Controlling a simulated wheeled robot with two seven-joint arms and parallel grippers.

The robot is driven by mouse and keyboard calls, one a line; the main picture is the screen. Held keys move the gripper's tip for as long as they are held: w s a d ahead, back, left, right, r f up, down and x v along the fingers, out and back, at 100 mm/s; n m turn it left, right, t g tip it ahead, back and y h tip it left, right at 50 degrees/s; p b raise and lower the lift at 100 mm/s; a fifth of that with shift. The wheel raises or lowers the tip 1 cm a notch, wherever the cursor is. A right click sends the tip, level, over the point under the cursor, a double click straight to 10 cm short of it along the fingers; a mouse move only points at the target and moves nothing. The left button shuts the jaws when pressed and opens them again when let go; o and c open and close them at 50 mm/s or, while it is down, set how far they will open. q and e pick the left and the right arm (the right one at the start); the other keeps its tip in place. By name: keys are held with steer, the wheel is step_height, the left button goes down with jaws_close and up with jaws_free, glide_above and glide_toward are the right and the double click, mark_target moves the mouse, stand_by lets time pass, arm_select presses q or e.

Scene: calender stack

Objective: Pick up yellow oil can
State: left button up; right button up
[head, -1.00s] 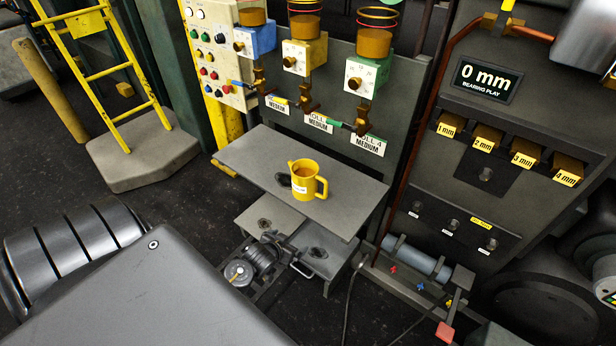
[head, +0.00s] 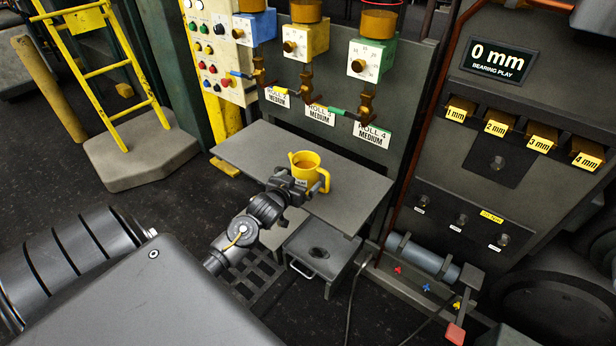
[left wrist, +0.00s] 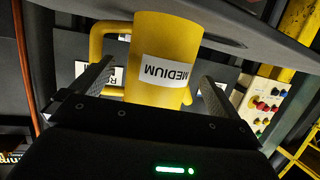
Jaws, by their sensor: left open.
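The yellow oil can (head: 308,166) stands upright on a grey shelf (head: 240,150), its handle toward the right in the head view. My left gripper (head: 296,184) is at the can's near side, partly hiding its lower body. In the left wrist view the can (left wrist: 165,45) appears upside down, with a white label reading MEDIUM. The two fingers of my left gripper (left wrist: 150,85) are spread, one on each side of the can, with visible room between them and its body. My right gripper is not in view.
Behind the shelf is a panel with colored dispensers (head: 305,42) and taps above it. A lower grey stand with a handle (head: 318,250) is below the shelf. A yellow ladder (head: 105,70) is at left, and a bearing play panel (head: 500,60) at right.

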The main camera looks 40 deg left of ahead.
arm_select(q)
steer(key=x, duration=0.5)
steer(key=shift+s+f+b, duration=0.15)
steer(key=shift+f+b, duration=0.05)
steer(key=shift+b, duration=0.1)
steer(key=shift+w, duration=0.2)
steer(key=shift+c, duration=1.4)
steer(key=c, duration=1)
steer(key=shift+c, duration=0.5)
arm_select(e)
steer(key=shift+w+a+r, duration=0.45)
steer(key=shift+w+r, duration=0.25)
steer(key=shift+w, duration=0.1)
arm_select(q)
steer(key=shift+r, duration=0.15)
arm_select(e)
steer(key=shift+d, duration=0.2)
